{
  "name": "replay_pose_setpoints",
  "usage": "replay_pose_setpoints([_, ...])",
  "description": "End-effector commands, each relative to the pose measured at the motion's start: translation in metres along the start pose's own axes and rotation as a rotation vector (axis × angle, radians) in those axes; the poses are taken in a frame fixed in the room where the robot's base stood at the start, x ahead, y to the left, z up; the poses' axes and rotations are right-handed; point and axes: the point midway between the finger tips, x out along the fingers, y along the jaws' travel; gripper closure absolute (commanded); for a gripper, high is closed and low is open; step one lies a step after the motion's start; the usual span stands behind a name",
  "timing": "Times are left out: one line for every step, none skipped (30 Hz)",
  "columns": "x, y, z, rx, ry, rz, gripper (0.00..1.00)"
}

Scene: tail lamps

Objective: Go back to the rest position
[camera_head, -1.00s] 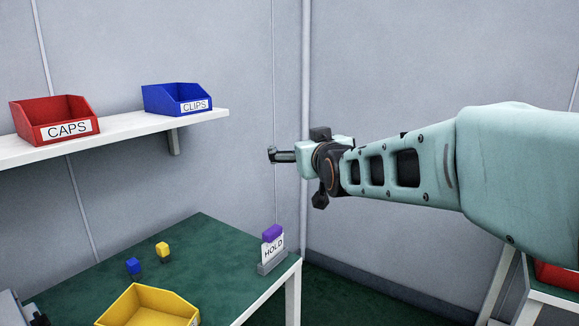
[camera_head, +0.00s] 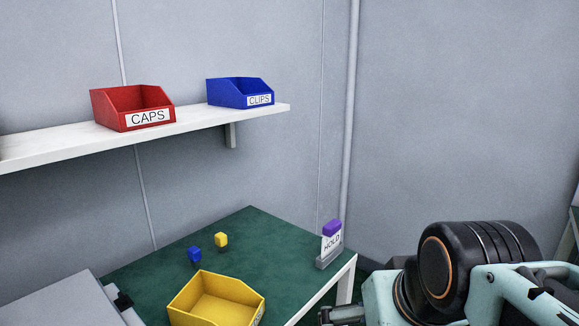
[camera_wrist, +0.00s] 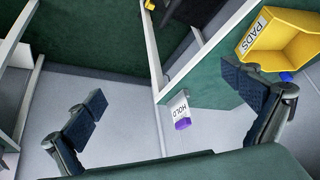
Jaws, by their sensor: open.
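My gripper shows in the wrist view (camera_wrist: 172,108), its two dark fingers wide apart with nothing between them up close. The bench's HOLD sign appears farther off between the fingers. In the head view my arm is folded low at the right, beside the front right corner of the green bench (camera_head: 265,245). Only part of the gripper (camera_head: 342,315) shows there, at the bottom edge, and its fingertips are not clear.
The bench carries an empty yellow bin (camera_head: 215,300), a blue piece (camera_head: 195,254), a yellow piece (camera_head: 221,239) and a purple-topped HOLD sign (camera_head: 331,240). A white shelf (camera_head: 60,152) holds a red CAPS bin (camera_head: 133,108) and a blue CLIPS bin (camera_head: 240,92).

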Motion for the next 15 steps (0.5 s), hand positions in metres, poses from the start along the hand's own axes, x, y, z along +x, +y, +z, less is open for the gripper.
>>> replay_pose_setpoints([-0.003, 0.004, 0.024, 0.015, -0.041, 0.025, 0.0])
replay_pose_setpoints([-0.004, 0.006, 0.037, 0.021, -0.069, 0.038, 0.0])
replay_pose_setpoints([-0.018, 0.005, 0.028, 0.02, -0.073, 0.036, 0.0])
replay_pose_setpoints([-0.024, 0.004, 0.022, 0.018, -0.071, 0.033, 0.0])
replay_pose_setpoints([-0.029, 0.004, 0.019, 0.018, -0.071, 0.032, 0.0])
replay_pose_setpoints([-0.036, 0.004, 0.015, 0.017, -0.072, 0.032, 0.0])
replay_pose_setpoints([-0.041, 0.003, 0.011, 0.017, -0.072, 0.032, 0.0])
replay_pose_setpoints([-0.046, 0.003, 0.008, 0.017, -0.071, 0.032, 0.0])
replay_pose_setpoints([-0.053, 0.003, 0.004, 0.017, -0.071, 0.031, 0.0])
replay_pose_setpoints([-0.059, 0.003, 0.0, 0.016, -0.071, 0.031, 0.0])
replay_pose_setpoints([-0.064, 0.003, -0.004, 0.016, -0.071, 0.031, 0.0])
replay_pose_setpoints([-0.072, 0.003, -0.009, 0.016, -0.071, 0.031, 0.0])
replay_pose_setpoints([-0.078, 0.002, -0.013, 0.016, -0.07, 0.031, 0.0])
replay_pose_setpoints([-0.084, 0.002, -0.017, 0.016, -0.07, 0.031, 0.0])
replay_pose_setpoints([-0.091, 0.002, -0.021, 0.016, -0.07, 0.031, 0.0])
